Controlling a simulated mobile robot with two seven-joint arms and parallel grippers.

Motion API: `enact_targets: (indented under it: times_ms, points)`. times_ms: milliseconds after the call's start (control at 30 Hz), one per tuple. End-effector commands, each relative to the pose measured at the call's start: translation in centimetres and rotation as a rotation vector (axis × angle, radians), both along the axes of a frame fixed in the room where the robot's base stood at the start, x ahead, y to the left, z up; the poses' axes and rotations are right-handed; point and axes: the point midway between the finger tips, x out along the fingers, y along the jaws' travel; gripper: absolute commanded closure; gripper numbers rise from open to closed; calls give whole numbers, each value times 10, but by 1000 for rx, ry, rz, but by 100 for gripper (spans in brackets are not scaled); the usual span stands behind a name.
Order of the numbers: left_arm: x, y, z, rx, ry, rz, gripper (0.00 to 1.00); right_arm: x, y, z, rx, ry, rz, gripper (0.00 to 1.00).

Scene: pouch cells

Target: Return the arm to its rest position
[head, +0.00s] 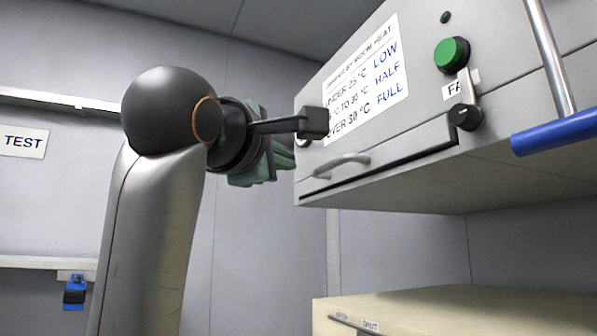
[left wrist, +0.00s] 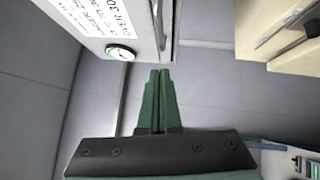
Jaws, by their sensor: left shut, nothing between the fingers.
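My left arm (head: 150,240) rises at the left of the head view, with its gripper (head: 270,168) held up just left of the grey control box (head: 480,130). The green fingers are partly hidden behind the wrist parts there. In the left wrist view the left gripper (left wrist: 160,74) is shut, its two green fingers side by side with nothing between them. The fingertips appear close below the box's edge and handle; whether they touch cannot be told. My right gripper is in neither view.
The box carries a drawer handle (head: 342,165), a green button (head: 451,54), a black knob (head: 465,117) and a blue-gripped bar (head: 560,132). A cream cabinet (head: 480,305) stands below right. A TEST sign (head: 22,142) and blue clip (head: 74,291) are on the left wall.

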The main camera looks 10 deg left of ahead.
Motion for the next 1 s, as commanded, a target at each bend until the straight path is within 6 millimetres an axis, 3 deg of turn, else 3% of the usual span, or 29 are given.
enact_targets:
  times_ms: [33,233,400,533,667,733,867,1000]
  points:
    - [-12,1,-5,-2,-4,-2,100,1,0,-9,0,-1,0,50]
    - [-42,7,-7,0,-2,-1,100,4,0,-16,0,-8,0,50]
    - [-51,9,-7,-1,0,1,100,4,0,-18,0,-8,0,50]
    - [-48,10,-10,4,6,2,100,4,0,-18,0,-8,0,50]
    - [-18,13,-33,48,31,8,100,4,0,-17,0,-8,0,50]
    - [10,16,-58,95,52,12,100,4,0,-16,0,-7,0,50]
    - [67,23,-122,212,96,19,100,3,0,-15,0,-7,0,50]
    - [115,30,-202,346,140,20,100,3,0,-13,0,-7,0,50]
